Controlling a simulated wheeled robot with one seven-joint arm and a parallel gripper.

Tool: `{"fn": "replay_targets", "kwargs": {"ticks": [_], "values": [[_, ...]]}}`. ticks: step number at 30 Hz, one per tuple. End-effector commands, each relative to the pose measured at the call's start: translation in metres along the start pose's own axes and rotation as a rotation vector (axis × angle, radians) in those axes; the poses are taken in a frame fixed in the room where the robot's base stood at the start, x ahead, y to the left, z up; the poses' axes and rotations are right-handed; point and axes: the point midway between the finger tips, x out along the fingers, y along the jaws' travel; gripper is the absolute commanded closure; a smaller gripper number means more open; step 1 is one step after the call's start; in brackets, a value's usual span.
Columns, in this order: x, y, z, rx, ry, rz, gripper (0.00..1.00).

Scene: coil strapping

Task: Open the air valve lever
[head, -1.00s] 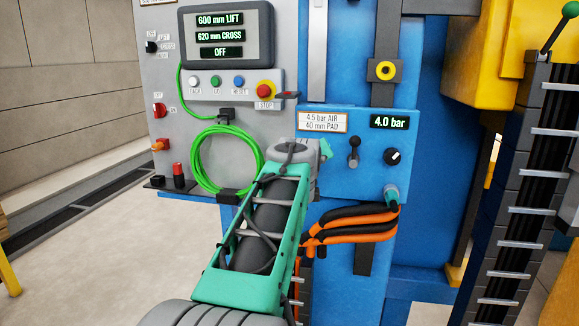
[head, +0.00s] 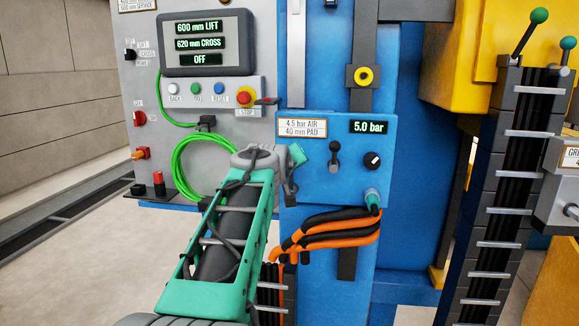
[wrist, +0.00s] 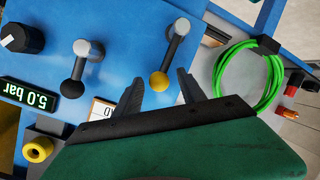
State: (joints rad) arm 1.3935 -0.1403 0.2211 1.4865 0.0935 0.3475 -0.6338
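In the wrist view, upside down, two levers stand on the blue panel (wrist: 131,22). One has a yellow knob (wrist: 159,83) on a grey stem. The other has a dark grip (wrist: 72,88); it also shows in the head view (head: 334,153), grip up. I cannot read which is the air valve lever. My gripper (wrist: 160,87) is open, and the yellow knob appears between its two dark fingers. Whether they touch it I cannot tell. In the head view my arm hides the yellow-knobbed lever and my fingers. A display (head: 369,127) reads 5.0 bar.
A black rotary knob (head: 372,160) sits right of the dark lever. Orange and black hoses (head: 335,230) hang below the panel. A coiled green cable (head: 185,165) and a red stop button (head: 244,97) are on the grey panel at left.

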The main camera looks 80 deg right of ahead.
Motion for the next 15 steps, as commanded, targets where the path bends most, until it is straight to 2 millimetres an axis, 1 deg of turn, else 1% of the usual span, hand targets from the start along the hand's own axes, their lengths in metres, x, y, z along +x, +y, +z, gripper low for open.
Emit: {"fn": "replay_targets", "kwargs": {"ticks": [7, 9, 11, 15], "values": [[-0.001, 0.001, -0.002, 0.0, 0.005, 0.001, 0.5], [-0.005, 0.001, -0.002, 0.0, 0.006, 0.001, 0.5], [-0.012, 0.0, -0.002, 0.0, 0.006, 0.002, 0.5], [-0.042, 0.0, -0.002, 0.001, 0.008, 0.003, 0.5]]}}
